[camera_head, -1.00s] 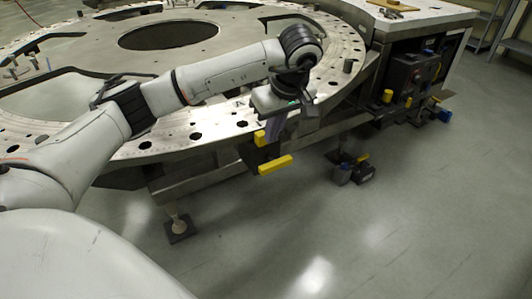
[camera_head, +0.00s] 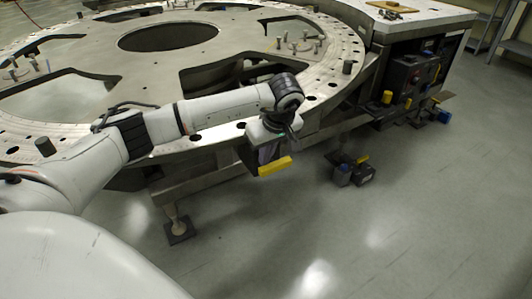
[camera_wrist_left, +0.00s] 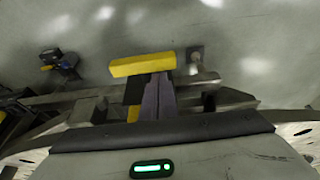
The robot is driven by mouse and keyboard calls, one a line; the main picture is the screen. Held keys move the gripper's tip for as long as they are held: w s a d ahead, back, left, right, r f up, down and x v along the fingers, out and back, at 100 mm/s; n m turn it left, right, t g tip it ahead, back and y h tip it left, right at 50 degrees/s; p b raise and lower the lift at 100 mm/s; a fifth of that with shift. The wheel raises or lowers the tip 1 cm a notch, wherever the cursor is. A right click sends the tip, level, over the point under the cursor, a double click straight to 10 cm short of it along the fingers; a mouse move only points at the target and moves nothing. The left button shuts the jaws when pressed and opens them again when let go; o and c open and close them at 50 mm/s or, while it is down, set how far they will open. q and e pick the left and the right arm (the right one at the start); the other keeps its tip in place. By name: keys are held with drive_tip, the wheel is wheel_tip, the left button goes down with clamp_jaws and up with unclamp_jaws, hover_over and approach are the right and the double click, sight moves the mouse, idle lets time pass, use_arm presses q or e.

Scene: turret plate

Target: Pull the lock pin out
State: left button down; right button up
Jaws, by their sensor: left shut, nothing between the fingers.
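A yellow bar-shaped handle (camera_head: 275,166) sticks out from a dark block (camera_head: 247,158) under the near rim of the turret plate (camera_head: 215,137). I take it for the lock pin's handle, but the pin itself is hidden. My left gripper (camera_head: 268,154) is at the block, beside the handle, pointing down, shut and empty. In the left wrist view the shut fingers (camera_wrist_left: 158,96) reach toward the yellow handle (camera_wrist_left: 142,65); I cannot tell whether they touch it. A second yellow part (camera_wrist_left: 132,114) shows beside the fingers. My right gripper is not in view.
Dark pegs stand on the rim, one at the right (camera_head: 348,67). A cabinet (camera_head: 410,70) with yellow-capped parts stands at the right. A small dark device with a yellow part (camera_head: 352,172) is under the frame. The floor in front is clear.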

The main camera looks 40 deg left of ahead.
use_arm(q)
drive_tip(key=d, duration=0.1)
drive_tip(key=s+d+p, duration=0.1)
drive_tip(key=d, duration=0.1)
drive_tip(key=shift+s+d, duration=0.15)
drive_tip(key=shift+d, duration=0.05)
drive_tip(key=shift+s+d, duration=0.1)
drive_tip(key=shift+d, duration=0.05)
drive_tip(key=shift+d+r, duration=0.15)
drive_tip(key=shift+r, duration=0.05)
drive_tip(key=p, duration=0.7)
approach(271, 169)
drive_tip(key=v, duration=0.2)
drive_tip(key=shift+s+r, duration=0.1)
drive_tip(key=shift+r, duration=0.35)
